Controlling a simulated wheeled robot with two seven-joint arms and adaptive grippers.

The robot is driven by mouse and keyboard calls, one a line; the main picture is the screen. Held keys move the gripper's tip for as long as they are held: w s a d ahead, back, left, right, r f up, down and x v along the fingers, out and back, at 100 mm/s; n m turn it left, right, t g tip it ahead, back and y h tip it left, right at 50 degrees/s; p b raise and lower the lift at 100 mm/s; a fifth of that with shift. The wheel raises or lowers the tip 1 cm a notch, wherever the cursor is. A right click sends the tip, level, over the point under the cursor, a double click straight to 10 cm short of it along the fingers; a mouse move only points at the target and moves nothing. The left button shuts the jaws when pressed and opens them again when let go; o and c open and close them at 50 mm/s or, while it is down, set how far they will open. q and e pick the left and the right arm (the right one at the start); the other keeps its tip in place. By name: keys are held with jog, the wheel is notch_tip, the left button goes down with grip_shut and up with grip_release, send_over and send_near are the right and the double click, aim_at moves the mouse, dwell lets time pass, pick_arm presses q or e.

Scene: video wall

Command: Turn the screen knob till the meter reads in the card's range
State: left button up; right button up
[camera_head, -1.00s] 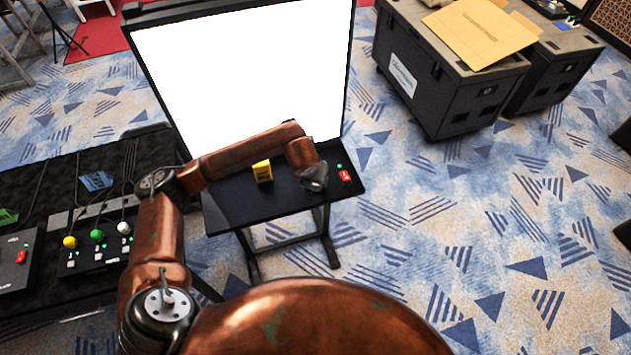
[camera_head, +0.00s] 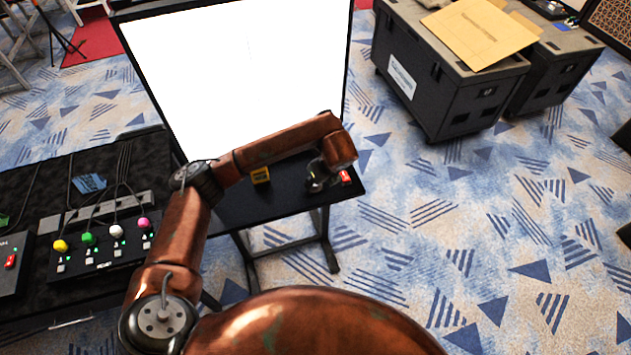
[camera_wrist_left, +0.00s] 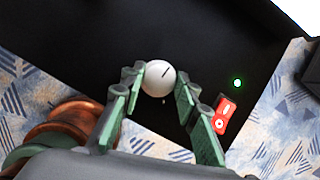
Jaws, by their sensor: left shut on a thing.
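The white round knob (camera_wrist_left: 159,78) with a dark line on its top stands on the black shelf of the screen stand. My left gripper (camera_wrist_left: 158,88) has its green-padded fingers on both sides of the knob, shut on it. In the head view my left gripper (camera_head: 318,182) is at the right part of the shelf, partly covered by my arm. The screen (camera_head: 240,70) is plain bright white, and I see no meter reading on it. My right gripper is out of view.
A red switch (camera_wrist_left: 224,116) and a green light (camera_wrist_left: 238,83) are right of the knob, close to a finger. A black panel with several coloured knobs (camera_head: 100,245) is on a table at left. Dark cases (camera_head: 440,90) stand at back right.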

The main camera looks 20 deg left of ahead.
pick_arm(q)
jog(key=shift+w+n+g, duration=0.1)
jog(key=shift+n+g, duration=0.3)
jog(key=shift+n, duration=1.1)
jog(key=o, duration=1.1)
jog(key=shift+r, duration=0.1)
jog(key=v, duration=1.2)
jog(key=shift+d, duration=0.3)
